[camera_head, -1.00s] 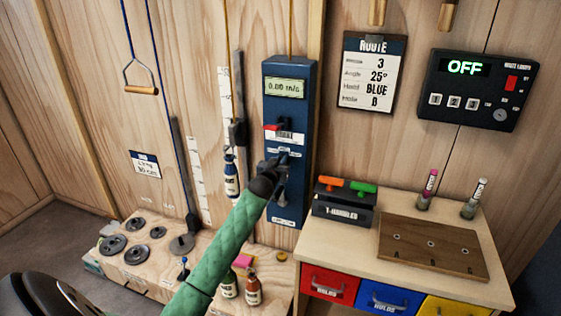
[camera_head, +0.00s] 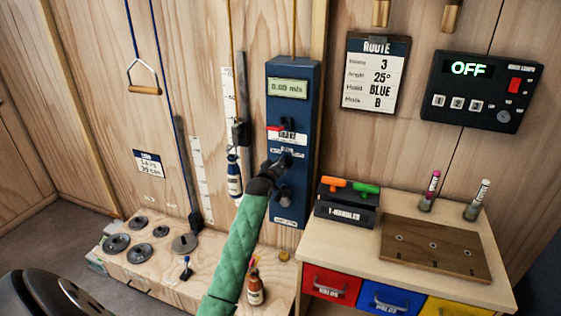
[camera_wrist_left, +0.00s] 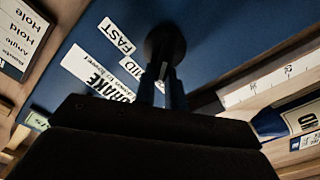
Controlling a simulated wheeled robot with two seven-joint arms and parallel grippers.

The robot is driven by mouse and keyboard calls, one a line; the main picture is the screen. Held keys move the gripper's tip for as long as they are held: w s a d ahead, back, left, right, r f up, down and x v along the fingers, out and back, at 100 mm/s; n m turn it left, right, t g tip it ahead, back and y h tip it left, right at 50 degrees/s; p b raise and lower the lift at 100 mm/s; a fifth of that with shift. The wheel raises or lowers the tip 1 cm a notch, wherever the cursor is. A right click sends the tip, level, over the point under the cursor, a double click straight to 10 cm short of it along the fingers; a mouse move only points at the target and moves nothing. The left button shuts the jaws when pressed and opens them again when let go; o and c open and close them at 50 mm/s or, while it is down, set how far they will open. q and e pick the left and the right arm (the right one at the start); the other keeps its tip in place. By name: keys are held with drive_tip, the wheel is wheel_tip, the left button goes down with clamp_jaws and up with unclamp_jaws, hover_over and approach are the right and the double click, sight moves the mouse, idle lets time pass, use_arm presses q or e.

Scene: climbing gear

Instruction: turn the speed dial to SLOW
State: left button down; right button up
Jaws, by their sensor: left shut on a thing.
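The blue panel (camera_head: 307,100) stands on the wood wall with a display reading 0.00 m/s and a red lever (camera_head: 277,127). My left gripper (camera_head: 284,163) is at the lower half of the panel, its green-sleeved arm coming up from below. In the left wrist view the dark round speed dial (camera_wrist_left: 166,42) is on the blue face, with FAST and MID labels beside it and a BRAKE label nearby. My left gripper's fingers (camera_wrist_left: 163,78) are shut on the dial's narrow grip. No SLOW label shows; the gripper covers part of the panel. My right gripper is not in view.
A T-handles box (camera_head: 345,213) and a brown board (camera_head: 435,258) stand on the drawer bench to the right. A bottle (camera_head: 234,178) hangs left of the panel. Weights and a small bottle (camera_head: 255,289) are on the low wooden box. A control box (camera_head: 480,90) reads OFF.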

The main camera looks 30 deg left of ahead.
use_arm(q)
drive_tip(key=shift+f+n, duration=0.1)
drive_tip(key=shift+n, duration=0.5)
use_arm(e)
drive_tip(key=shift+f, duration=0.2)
use_arm(q)
drive_tip(key=shift+a, duration=0.1)
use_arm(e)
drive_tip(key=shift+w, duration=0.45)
